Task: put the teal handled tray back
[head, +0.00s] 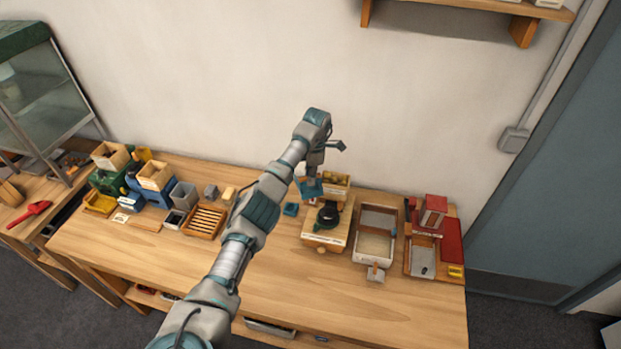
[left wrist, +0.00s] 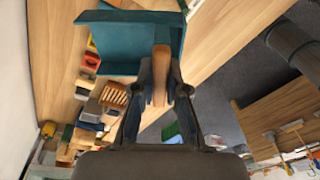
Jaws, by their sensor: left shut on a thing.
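The teal handled tray (left wrist: 120,40) is up close in the left wrist view, with a light wooden handle (left wrist: 161,72). My left gripper (left wrist: 160,85) is shut on this handle, one finger on each side. In the head view the tray (head: 311,188) is a small teal shape below my left gripper (head: 312,176), over the back of the table. It appears held above the surface, but its exact height is unclear. I cannot tell whether anything is in it. My right gripper is not in view.
A pale framed tray (head: 374,243) and a red stand (head: 433,210) are to the right. A slatted wooden rack (head: 204,220) is to the left. The table's front (head: 330,300) is clear.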

